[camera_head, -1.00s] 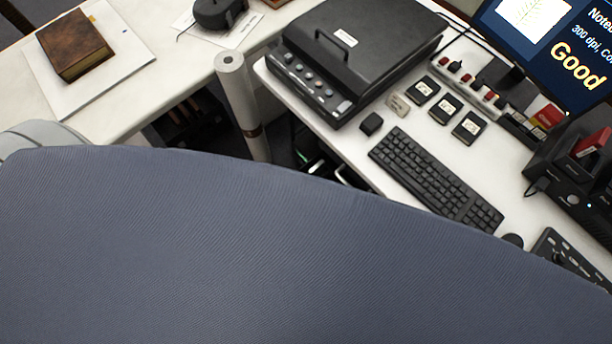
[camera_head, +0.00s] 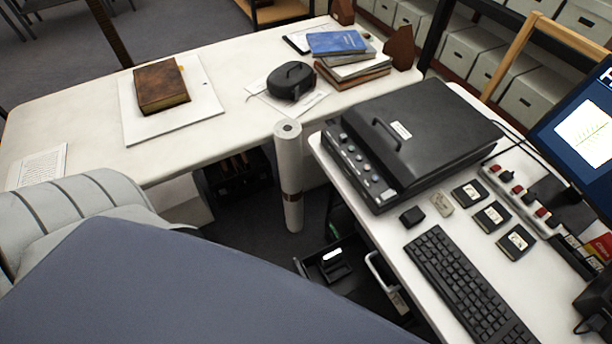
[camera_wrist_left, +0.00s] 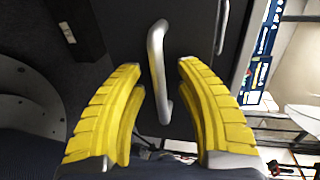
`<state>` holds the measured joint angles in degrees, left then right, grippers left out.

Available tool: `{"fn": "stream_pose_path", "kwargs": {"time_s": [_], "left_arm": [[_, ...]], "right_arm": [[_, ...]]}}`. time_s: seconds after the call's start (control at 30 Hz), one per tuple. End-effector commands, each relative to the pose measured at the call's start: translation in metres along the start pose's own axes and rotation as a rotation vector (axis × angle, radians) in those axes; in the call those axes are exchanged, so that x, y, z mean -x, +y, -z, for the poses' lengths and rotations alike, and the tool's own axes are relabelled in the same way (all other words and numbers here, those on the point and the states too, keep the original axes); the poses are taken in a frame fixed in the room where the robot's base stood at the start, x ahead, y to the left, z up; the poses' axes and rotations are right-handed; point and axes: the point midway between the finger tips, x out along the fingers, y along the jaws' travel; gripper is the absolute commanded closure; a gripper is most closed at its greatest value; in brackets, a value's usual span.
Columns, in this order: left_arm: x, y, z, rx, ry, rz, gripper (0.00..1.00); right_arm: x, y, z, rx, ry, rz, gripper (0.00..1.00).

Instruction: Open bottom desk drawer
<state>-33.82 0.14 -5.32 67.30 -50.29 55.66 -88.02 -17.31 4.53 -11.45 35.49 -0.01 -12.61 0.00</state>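In the left wrist view my left gripper (camera_wrist_left: 160,66) has its two yellow fingers apart, one on each side of a silver bar handle (camera_wrist_left: 158,72). The handle is on a dark drawer front (camera_wrist_left: 190,30). I see a gap between the handle and both fingers. A second silver handle (camera_wrist_left: 222,25) shows to the right on a neighbouring dark panel. In the head view a pale handle (camera_head: 374,272) and a dark open compartment with a black item (camera_head: 335,268) show beside the white desk (camera_head: 400,262). My right gripper is not in view.
A rolled paper tube (camera_head: 289,180) stands upright in the gap between the desk and the white table (camera_head: 150,155). A scanner (camera_head: 410,140) and a keyboard (camera_head: 465,290) are on the desk. A blue-grey surface (camera_head: 180,290) covers the lower left foreground.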

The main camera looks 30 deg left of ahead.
Motion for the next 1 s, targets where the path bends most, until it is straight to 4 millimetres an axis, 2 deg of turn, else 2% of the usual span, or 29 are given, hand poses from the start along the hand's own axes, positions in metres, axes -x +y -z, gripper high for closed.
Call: {"fn": "stream_pose_path", "kwargs": {"time_s": [0.2,0.33,0.8,1.0], "left_arm": [[0.001,0.0,0.0,0.0,0.0,0.0,0.66],[0.011,0.001,0.001,0.0,0.0,-0.001,0.66],[0.088,0.0,0.0,0.0,0.001,-0.002,0.66],[0.11,0.0,0.0,0.001,0.0,0.0,0.66]], "right_arm": [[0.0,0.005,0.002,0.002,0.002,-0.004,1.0],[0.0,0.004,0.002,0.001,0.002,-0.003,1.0],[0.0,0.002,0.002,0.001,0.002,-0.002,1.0],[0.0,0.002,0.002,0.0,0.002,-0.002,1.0]]}}
